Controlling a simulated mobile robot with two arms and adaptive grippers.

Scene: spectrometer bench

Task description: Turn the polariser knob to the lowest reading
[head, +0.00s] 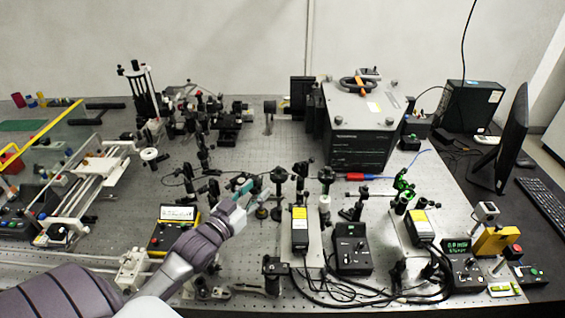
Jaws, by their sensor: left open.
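My left arm reaches in from the lower left, and its gripper (243,190) is open among the small optic mounts near the middle of the bench. A dark post-mounted optic (278,178) stands just right of the fingertips, and a small brass-coloured part (262,213) sits just below them. The polariser knob cannot be told apart from the other mounts at this size. I cannot tell whether the fingers touch anything. A meter with a green lit display (457,246) stands at the right; its digits are too small to read surely. My right gripper is not in view.
A yellow-framed meter (174,229) stands beside my left forearm. Black controller boxes (351,249) and loose cables crowd the front. A large grey-topped instrument (360,110) stands behind, and a monitor (511,140) is at the right. Several thin posts surround the gripper closely.

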